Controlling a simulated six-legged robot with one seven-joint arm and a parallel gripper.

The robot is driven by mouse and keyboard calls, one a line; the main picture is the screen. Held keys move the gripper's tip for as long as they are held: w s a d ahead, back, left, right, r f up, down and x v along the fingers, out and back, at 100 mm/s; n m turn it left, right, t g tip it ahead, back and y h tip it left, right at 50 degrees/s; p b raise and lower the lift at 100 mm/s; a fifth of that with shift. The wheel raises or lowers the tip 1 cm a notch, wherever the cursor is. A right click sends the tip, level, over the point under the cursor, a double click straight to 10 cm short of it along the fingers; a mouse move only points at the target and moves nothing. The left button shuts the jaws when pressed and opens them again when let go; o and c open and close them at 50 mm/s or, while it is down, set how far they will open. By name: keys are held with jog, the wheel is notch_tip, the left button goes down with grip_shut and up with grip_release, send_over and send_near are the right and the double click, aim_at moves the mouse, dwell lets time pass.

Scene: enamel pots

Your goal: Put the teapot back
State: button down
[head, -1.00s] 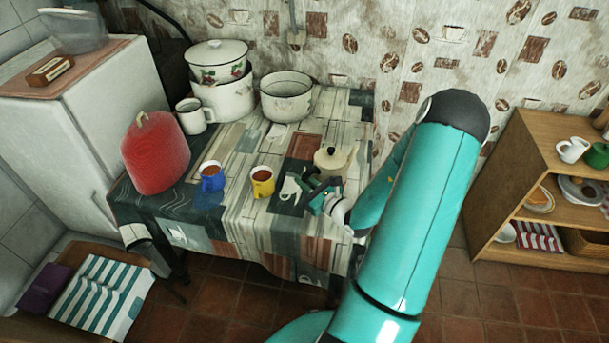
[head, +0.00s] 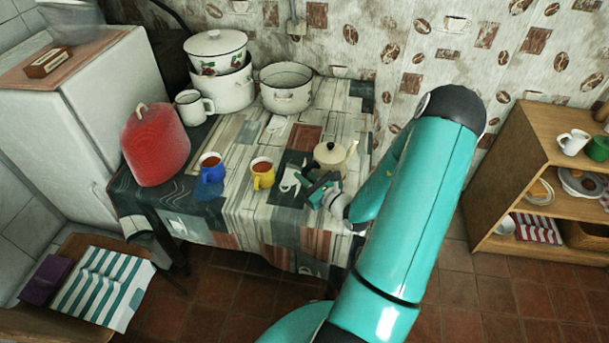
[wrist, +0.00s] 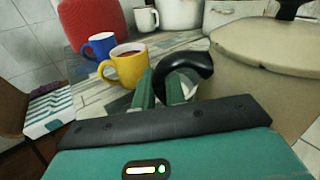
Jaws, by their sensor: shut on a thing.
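The cream teapot (head: 330,156) is near the right end of the table (head: 270,222), its spout pointing right. In the wrist view the teapot (wrist: 262,75) fills the right side, with its black curved handle (wrist: 190,66) towards the fingers. My gripper (head: 322,187) is at the teapot's front side. In the wrist view my gripper (wrist: 160,88) is shut on the handle. The teapot looks upright. I cannot tell whether its base touches the tablecloth.
A blue mug (head: 211,168) and a yellow mug (head: 262,174) with brown drink stand left of the teapot. A red cover (head: 155,150), white mug (head: 194,107) and enamel pots (head: 286,88) stand behind. A wooden shelf (head: 535,150) with dishes is at the right.

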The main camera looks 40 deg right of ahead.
jog(key=shift+f, duration=0.3)
jog(key=c, duration=1.4)
grip_release()
jog(key=shift+o, duration=0.2)
jog(key=shift+f, duration=0.1)
jog(key=shift+s, duration=0.15)
jog(key=s, duration=1.3)
jog(key=shift+s+d+r, duration=0.2)
jog(key=shift+s+r, duration=0.05)
jog(key=shift+r, duration=0.05)
